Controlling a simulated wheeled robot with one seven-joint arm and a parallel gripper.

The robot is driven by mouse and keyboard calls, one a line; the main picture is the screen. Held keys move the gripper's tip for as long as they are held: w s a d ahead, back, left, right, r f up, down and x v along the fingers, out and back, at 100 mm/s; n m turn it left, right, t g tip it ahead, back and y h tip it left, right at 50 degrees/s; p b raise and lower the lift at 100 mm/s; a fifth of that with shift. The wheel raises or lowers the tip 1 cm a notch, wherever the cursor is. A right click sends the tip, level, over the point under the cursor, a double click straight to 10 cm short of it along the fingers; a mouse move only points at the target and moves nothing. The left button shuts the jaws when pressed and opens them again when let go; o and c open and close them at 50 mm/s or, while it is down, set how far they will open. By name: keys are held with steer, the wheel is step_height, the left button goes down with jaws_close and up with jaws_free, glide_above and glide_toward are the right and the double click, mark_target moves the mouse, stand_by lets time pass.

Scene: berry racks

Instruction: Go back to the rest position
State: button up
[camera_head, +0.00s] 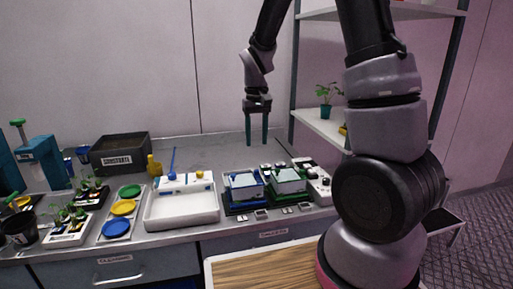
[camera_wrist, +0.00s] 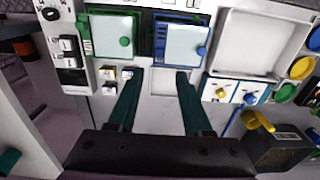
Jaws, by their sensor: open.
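My gripper (camera_head: 257,131) hangs above the back of the grey bench (camera_head: 215,146), fingers pointing down. In the wrist view my gripper (camera_wrist: 157,82) has its two dark green fingers spread apart with nothing between them. Below it stand two boxes with pale lids, one green (camera_head: 289,181) and one blue (camera_head: 244,186). The green box (camera_wrist: 113,36) and the blue box (camera_wrist: 181,41) also show in the wrist view, beyond the fingertips. The gripper is apart from both boxes.
A white tray (camera_head: 182,221) lies left of the boxes, then green, yellow and blue discs (camera_head: 123,208) and a dark crate (camera_head: 121,153) labelled SUBSTRATE. A shelf rack (camera_head: 330,129) with a potted plant (camera_head: 326,110) stands right of the gripper. The back middle of the bench is mostly clear.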

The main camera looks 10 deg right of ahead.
steer(key=shift+r, duration=0.15)
steer(key=s+d+r+m+t+y, duration=0.1)
steer(key=s+d+r+m+t, duration=0.1)
steer(key=s+r, duration=0.7)
steer(key=s+d+r+m+t+y, duration=0.1)
steer(key=s+r+t, duration=0.4)
steer(key=s+r, duration=0.5)
step_height(320, 180, up, 2)
steer(key=d+m, duration=0.1)
steer(key=d, duration=0.1)
steer(key=shift+d, duration=0.3)
